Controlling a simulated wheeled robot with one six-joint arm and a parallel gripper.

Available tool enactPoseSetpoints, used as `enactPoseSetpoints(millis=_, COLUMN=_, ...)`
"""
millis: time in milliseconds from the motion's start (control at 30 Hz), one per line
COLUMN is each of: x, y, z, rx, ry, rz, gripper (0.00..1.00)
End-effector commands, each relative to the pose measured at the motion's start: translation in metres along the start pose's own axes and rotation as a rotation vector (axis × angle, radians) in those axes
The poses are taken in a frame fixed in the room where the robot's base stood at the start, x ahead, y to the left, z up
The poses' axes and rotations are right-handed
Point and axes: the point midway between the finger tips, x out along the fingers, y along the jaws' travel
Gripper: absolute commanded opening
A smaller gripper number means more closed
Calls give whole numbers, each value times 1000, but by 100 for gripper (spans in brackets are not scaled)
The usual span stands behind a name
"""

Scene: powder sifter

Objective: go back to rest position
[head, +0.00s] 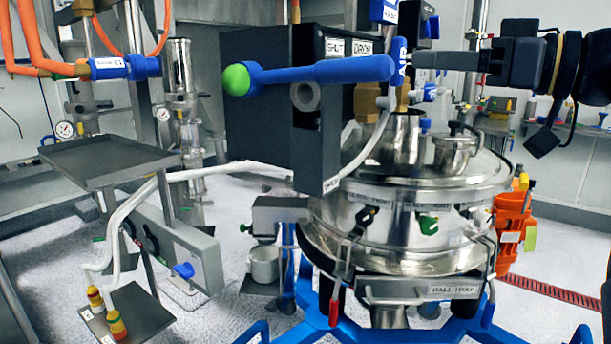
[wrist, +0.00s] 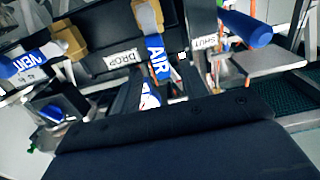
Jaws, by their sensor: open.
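My gripper (head: 432,60) reaches in from the right in the head view, its fingers pointing left. In the wrist view my dark gripper body fills the bottom. Beyond it are the AIR handle (wrist: 157,57), the DROP label (wrist: 122,58) and the blue lever (wrist: 245,28).
Below stands the steel sifter (head: 410,220) on a blue frame. A grey tray (head: 110,160) stands at left, near orange hoses (head: 30,45). An orange holder (head: 512,225) hangs at the sifter's right. Free floor shows at the lower right.

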Motion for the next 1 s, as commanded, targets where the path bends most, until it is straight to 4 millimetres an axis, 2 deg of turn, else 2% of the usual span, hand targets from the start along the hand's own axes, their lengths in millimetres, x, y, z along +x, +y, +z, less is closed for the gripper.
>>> enactPoseSetpoints(millis=400, x=59, y=-1, z=0, rx=1, ry=1, rz=-4, gripper=42)
enactPoseSetpoints(millis=467, x=59, y=2, z=-5, rx=40, ry=0, rz=1, gripper=42)
enactPoseSetpoints(millis=633, x=58, y=8, z=-3, rx=142, ry=1, rz=2, gripper=42)
enactPoseSetpoints(millis=1000, x=58, y=10, z=1, rx=173, ry=1, rz=1, gripper=42)
